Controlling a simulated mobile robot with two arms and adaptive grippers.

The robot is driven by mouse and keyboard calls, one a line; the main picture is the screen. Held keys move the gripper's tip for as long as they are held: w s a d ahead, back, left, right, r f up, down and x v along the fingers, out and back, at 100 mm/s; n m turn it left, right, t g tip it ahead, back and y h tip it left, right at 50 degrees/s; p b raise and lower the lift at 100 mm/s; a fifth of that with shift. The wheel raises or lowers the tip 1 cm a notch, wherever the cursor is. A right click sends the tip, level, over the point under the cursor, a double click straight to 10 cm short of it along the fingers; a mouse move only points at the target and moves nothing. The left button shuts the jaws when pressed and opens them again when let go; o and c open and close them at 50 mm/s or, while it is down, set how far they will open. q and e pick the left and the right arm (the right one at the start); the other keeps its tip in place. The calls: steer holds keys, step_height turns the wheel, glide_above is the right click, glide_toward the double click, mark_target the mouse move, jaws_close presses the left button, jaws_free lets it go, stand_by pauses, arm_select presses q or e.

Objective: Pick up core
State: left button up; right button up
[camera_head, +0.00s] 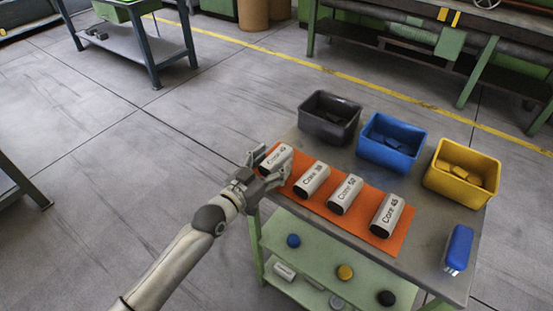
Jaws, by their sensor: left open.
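Several light grey cylindrical cores lie in a row on an orange mat (327,207) on the table. The leftmost core (279,157) is at my left gripper (270,170). The gripper is open, with its fingers at the near end of that core; whether they touch it I cannot tell. To the right lie a second core (312,178), a third core (346,194) and the rightmost core (388,214). Each has a printed "Core" label with a number too small to read surely. My right gripper is not in view.
A blue brush-like object (458,247) is at the table's right. The lower green shelf (310,243) holds several coloured caps. Open floor lies left.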

arm_select(q)
steer(key=shift+x, duration=1.1)
steer(key=shift+s, duration=0.1)
steer(key=c, duration=1.3)
